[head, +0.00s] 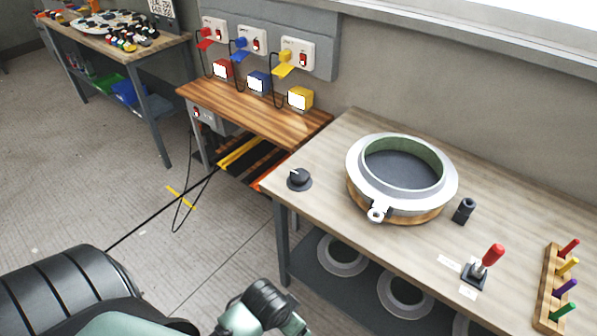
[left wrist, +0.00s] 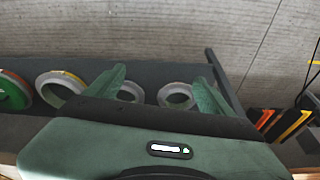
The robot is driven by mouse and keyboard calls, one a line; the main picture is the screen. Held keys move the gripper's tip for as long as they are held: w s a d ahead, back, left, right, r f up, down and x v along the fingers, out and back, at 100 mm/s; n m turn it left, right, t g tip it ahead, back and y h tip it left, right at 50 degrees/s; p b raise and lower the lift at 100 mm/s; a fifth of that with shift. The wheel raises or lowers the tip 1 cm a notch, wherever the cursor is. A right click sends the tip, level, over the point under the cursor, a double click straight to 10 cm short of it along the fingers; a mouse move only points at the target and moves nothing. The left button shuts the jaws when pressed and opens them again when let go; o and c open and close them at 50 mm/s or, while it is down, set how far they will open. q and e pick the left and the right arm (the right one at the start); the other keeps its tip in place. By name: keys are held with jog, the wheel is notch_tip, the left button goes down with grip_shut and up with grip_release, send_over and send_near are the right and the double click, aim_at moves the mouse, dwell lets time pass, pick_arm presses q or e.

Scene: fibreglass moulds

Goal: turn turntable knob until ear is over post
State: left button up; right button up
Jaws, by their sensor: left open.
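The turntable carries a round grey mould ring (head: 361,186) with a green inner wall, on the wooden bench. The ear (head: 376,215), a small pale lug with a hole, sticks out at the ring's front left. A short black post (head: 463,210) stands to the right of the ring, apart from the ear. The black turntable knob (head: 299,179) sits on the bench's left end. My left gripper (left wrist: 160,80) is open and empty in the left wrist view, its two green fingers apart. The knob is not visible there. My right gripper is not in view.
Several rings, including one (head: 343,255), lie on the shelf below the bench. A red-handled lever (head: 487,260) and a rack of coloured pegs (head: 553,285) stand at the right. A side table (head: 250,110) holds coloured boxes. The bench around the knob is clear.

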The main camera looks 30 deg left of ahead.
pick_arm(q)
jog(key=w+r, duration=0.4)
jog(key=w, duration=0.2)
jog(key=n+t, duration=0.1)
jog(key=n, duration=0.2)
send_near(300, 174)
jog(key=shift+y, duration=0.3)
jog(key=shift+b+x, duration=0.45)
jog(key=shift+x, duration=3.85)
jog(key=shift+s+d, duration=0.1)
jog(key=shift+d, duration=0.05)
jog(key=c, duration=1.4)
